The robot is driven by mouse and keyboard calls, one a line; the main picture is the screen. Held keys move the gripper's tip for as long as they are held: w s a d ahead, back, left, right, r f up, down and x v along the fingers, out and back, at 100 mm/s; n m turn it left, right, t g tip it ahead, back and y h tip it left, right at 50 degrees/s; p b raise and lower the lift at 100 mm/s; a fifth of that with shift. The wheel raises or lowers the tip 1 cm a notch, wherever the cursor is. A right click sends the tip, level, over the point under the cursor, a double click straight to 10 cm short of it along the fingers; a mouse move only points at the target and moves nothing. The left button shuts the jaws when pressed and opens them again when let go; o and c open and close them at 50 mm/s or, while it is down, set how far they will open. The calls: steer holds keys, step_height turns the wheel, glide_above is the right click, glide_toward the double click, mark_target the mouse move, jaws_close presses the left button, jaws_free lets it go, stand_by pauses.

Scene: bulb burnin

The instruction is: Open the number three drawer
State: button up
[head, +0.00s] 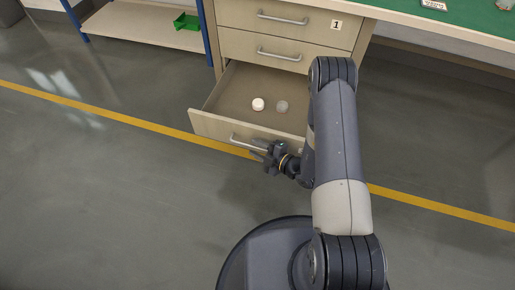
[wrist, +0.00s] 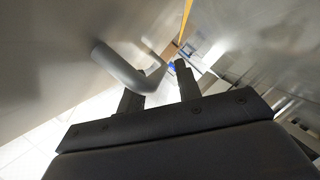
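The bottom drawer (head: 214,121) of the beige cabinet is pulled out, with its interior visible from above. Its front carries a silver bar handle (head: 249,145), and any number on that front is hidden or unreadable. My gripper (head: 268,153) is at the right end of this handle. In the wrist view, the handle (wrist: 121,68) curves close in front of the left finger. The two fingers (wrist: 160,90) stand apart with a gap between them. I cannot tell whether they touch the handle.
A white round item (head: 258,104) and a greyish one (head: 282,106) lie in the drawer. Two upper drawers are shut; the top one (head: 318,27) is labelled 1. A shelf with a green bin (head: 187,22) stands left. Floor is clear around a yellow line (head: 120,122).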

steer(key=p+v, duration=0.2)
steer(key=v, duration=0.8)
steer(key=shift+s+d, duration=0.25)
steer(key=shift+s, duration=0.05)
stand_by(0.5)
steer(key=b+x, duration=0.2)
steer(key=x, duration=0.9)
steer(key=shift+w+d+r, duration=0.1)
steer(key=shift+d, duration=0.05)
